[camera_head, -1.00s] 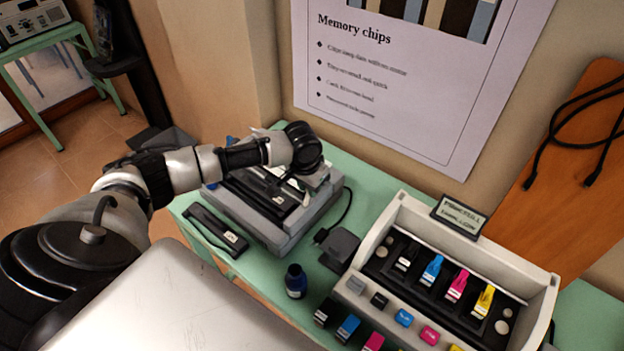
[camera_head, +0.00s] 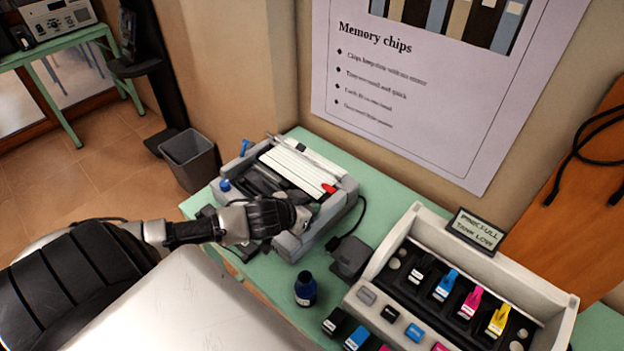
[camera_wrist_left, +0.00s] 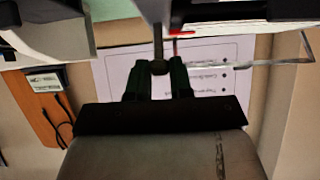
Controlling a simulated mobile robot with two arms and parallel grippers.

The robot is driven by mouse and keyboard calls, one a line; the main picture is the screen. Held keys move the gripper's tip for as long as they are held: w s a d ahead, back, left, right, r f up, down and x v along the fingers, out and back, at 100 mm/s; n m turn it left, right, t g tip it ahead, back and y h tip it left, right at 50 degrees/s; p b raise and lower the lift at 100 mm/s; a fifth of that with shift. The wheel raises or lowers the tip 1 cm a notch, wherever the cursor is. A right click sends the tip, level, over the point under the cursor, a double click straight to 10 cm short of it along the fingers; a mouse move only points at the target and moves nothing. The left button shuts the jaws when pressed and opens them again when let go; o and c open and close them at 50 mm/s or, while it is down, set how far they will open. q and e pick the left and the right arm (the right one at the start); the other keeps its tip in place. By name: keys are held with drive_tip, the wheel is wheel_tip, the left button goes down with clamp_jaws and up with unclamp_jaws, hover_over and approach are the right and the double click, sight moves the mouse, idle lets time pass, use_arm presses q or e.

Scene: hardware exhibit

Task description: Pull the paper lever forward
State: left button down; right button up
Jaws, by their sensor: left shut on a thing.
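The grey printer (camera_head: 345,205) stands on the green table, with white strips across its top and a small red tab (camera_head: 329,188) at its right side. My left gripper (camera_head: 298,212) is low at the printer's front right edge. In the left wrist view its two dark fingers (camera_wrist_left: 159,72) are shut on the end of a thin dark rod, the paper lever (camera_wrist_left: 158,48). The red tab shows just beside the rod there (camera_wrist_left: 180,33). In the head view the lever's held end is hidden by the gripper. My right gripper is not in view.
A dark blue bottle (camera_head: 305,288) and a dark grey block (camera_head: 350,257) stand right of my left arm. A white cartridge unit (camera_head: 400,225) with coloured tanks fills the table's right part. A blue lever (camera_head: 245,147) is at the printer's back left. A grey bin (camera_head: 190,160) stands on the floor.

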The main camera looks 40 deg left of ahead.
use_arm(q)
drive_tip(key=shift+s+f+t+b, duration=0.2)
drive_tip(key=shift+s+t+b, duration=0.05)
drive_tip(key=shift+t+b, duration=0.15)
drive_tip(key=c, duration=1)
unclamp_jaws()
drive_tip(key=shift+s, duration=0.1)
drive_tip(key=v, duration=1)
drive_tip(key=shift+s+r+b, duration=0.15)
drive_tip(key=shift+s+b, duration=0.15)
